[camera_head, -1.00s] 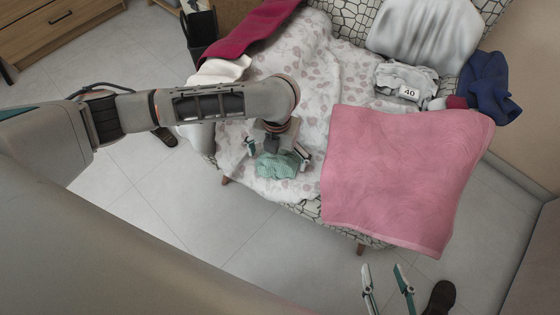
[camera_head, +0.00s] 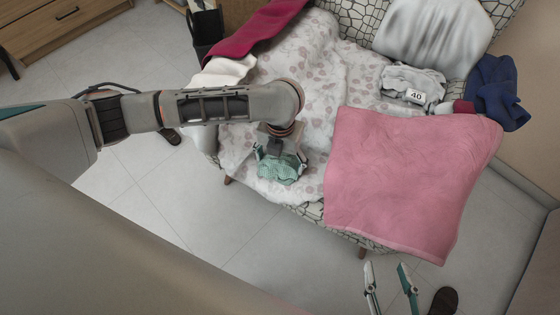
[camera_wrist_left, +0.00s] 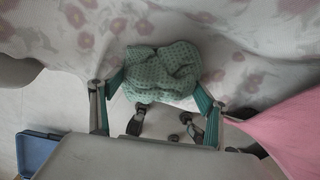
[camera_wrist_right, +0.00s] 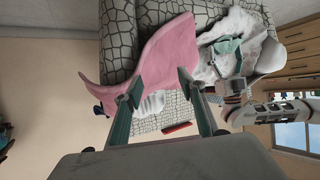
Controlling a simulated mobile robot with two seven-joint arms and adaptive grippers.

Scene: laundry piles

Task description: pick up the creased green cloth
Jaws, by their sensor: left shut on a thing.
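The creased green cloth (camera_head: 280,170) is a small crumpled knit piece at the front left edge of the couch, on the white flowered blanket. My left gripper (camera_head: 280,160) comes down over it and is shut on it, with a finger on each side. In the left wrist view the bunched cloth (camera_wrist_left: 160,72) fills the space between the two fingers. I cannot tell whether it is clear of the blanket. My right gripper (camera_head: 388,273) is open and empty, low in front of the couch; its spread fingers also show in the right wrist view (camera_wrist_right: 160,82).
The flowered blanket (camera_head: 300,70) covers the couch's left part. A pink blanket (camera_head: 405,180) hangs over the front at right. A grey cloth marked 40 (camera_head: 412,84), a navy cloth (camera_head: 497,92) and a dark red cloth (camera_head: 262,34) lie farther back. Floor (camera_head: 240,225) in front is open.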

